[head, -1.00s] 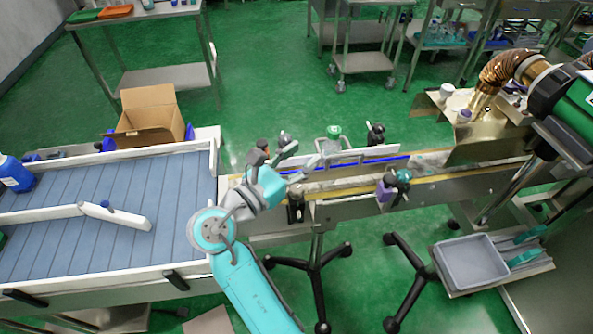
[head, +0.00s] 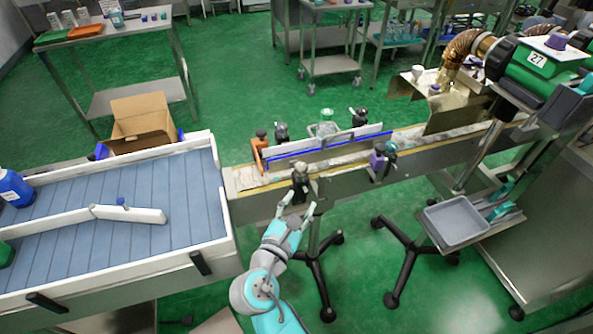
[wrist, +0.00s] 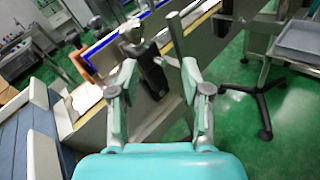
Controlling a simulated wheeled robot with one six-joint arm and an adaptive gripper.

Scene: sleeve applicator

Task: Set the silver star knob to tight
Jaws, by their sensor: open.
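A pale, silver-looking knob (head: 301,167) tops a black clamp (head: 300,188) on the near side of the conveyor; I take it as the silver star knob, though its star shape and setting are too small to read. My gripper (head: 297,205) is open and empty, just in front of and below this clamp, apart from the knob. In the wrist view my gripper's fingers (wrist: 158,72) stand wide apart, with the black clamp (wrist: 152,78) beyond and between them. I cannot tell whether a finger touches it.
A purple clamp (head: 377,160) with a teal part stands farther right on the near side. An orange bracket (head: 259,150) and black clamps (head: 282,133) line the far side by the blue-edged rail (head: 325,148). A grey tray (head: 456,222) sits right.

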